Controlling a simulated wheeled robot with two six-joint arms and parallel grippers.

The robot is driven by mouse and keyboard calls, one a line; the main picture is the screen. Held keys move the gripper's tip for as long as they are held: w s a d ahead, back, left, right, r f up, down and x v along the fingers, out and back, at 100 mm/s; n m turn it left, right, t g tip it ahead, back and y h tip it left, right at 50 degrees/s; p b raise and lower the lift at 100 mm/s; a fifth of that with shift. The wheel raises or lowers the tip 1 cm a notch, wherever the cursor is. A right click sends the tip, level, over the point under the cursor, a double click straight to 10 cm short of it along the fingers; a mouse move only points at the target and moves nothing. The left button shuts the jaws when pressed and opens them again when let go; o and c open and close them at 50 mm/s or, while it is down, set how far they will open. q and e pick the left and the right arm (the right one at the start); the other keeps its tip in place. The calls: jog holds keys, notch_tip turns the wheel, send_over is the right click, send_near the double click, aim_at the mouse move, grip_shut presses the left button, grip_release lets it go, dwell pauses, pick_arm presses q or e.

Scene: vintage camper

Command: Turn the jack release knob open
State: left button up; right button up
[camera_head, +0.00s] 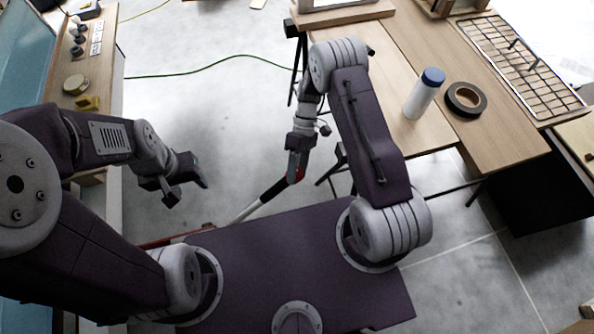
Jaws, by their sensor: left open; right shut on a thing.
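A long pole (246,211) with a silver shaft and a black and red upper end rises at a slant from behind my base. My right gripper (295,172) is at the red end of the pole and is shut on it. My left gripper (187,190) is open and empty, over the floor left of the pole. A thin reddish piece (168,241) shows low at the left, mostly hidden by my arm and base; I cannot tell if it belongs to the jack. I cannot make out the release knob.
A wooden table (455,115) at the right holds a white bottle with a blue cap (424,94), a roll of dark tape (466,99) and a wire rack (520,65). A narrow counter (95,55) stands at the left.

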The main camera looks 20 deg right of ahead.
jog(key=o, duration=1.4)
jog(key=shift+c, duration=0.2)
jog(key=v, duration=0.9)
